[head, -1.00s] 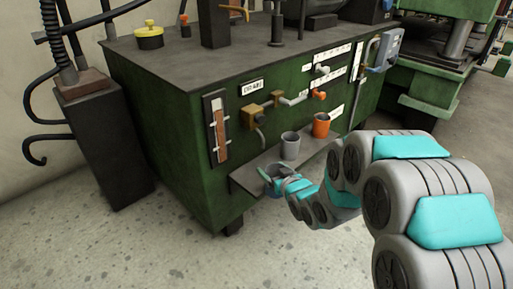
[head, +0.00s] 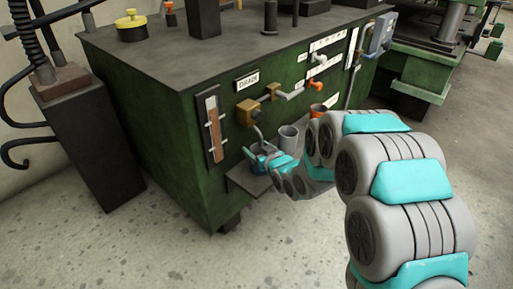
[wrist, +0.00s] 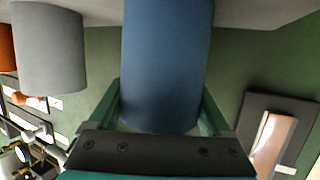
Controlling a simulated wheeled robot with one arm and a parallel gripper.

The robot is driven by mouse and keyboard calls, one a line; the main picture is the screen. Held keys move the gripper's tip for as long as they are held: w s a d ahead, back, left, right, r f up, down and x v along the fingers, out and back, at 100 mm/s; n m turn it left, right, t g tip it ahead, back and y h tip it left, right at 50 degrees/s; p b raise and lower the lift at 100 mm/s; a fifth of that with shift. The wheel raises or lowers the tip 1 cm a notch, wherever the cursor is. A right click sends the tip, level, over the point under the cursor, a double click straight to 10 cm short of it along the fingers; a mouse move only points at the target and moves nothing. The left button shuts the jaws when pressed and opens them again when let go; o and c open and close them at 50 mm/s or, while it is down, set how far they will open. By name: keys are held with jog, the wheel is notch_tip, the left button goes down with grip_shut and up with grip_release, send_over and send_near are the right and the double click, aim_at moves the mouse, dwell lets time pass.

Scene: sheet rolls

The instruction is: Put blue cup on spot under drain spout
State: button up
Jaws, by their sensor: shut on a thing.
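My gripper (head: 262,158) is shut on the blue cup (wrist: 166,65), with a finger on either side of it in the wrist view. In the head view the blue cup (head: 257,168) shows as a small dark blue patch, mostly hidden by the gripper. It is over the left part of the shelf (head: 242,181), close below the drain spout (head: 258,134), a bent pipe under the brass valve (head: 248,113) and DRAIN label. I cannot tell whether the cup touches the shelf. The spot itself is hidden.
A grey cup (head: 288,138) stands just right of the blue cup and also shows in the wrist view (wrist: 50,48). An orange cup (head: 318,111) is further right, partly behind my arm. A gauge (head: 212,127) is on the green machine face (head: 160,130) at left.

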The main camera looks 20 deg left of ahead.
jog(key=shift+f, duration=0.1)
jog(key=o, duration=1.3)
jog(key=shift+r, duration=0.25)
jog(key=v, duration=0.9)
jog(key=shift+d, duration=0.1)
jog(key=b, duration=0.3)
jog(key=shift+s+d+f, duration=0.1)
jog(key=shift+d+f, duration=0.15)
jog(key=shift+d, duration=0.1)
jog(key=shift+s+d+r+b, duration=0.3)
jog(key=shift+s+b, duration=0.15)
jog(key=shift+b, duration=0.75)
jog(key=shift+s+d+r+b, duration=0.3)
jog(key=shift+s+b, duration=0.15)
jog(key=shift+b, duration=0.75)
